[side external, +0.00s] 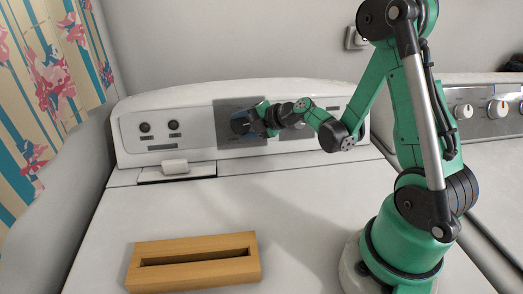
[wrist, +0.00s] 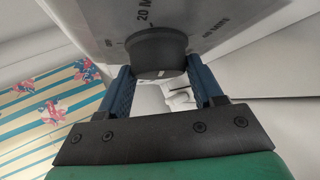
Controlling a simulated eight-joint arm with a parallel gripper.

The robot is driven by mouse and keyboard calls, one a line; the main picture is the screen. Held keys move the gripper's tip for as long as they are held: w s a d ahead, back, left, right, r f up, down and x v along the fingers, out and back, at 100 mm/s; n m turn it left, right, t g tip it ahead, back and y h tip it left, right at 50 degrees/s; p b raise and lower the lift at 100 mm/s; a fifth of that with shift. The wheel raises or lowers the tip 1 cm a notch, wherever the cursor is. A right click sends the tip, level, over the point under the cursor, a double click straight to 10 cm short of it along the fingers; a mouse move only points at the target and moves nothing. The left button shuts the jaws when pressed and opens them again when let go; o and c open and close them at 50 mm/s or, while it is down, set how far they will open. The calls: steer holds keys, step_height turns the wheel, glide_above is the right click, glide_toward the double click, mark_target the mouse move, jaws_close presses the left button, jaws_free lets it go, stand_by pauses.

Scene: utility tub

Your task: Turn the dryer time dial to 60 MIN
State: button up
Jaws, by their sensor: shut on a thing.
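The dryer time dial (side external: 241,122) is a dark round knob on a grey plate of the white back console. In the wrist view the dial (wrist: 158,48) sits between the blue fingertips of my gripper (wrist: 160,70), which is shut on it. A short white mark shows on the dial's near edge.
Two small dark knobs (side external: 145,127) sit left on the console, above a white latch-like piece (side external: 175,166). A slotted wooden block (side external: 194,261) lies on the white top at the front. A second machine's knobs (side external: 497,109) are at right. The middle of the top is clear.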

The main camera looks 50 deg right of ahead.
mark_target(245, 130)
steer(key=shift+w+d+m+t, duration=0.1)
steer(key=shift+m+t, duration=0.4)
steer(key=o, duration=1.3)
steer(key=shift+r, duration=0.15)
step_height(245, 130, up, 20)
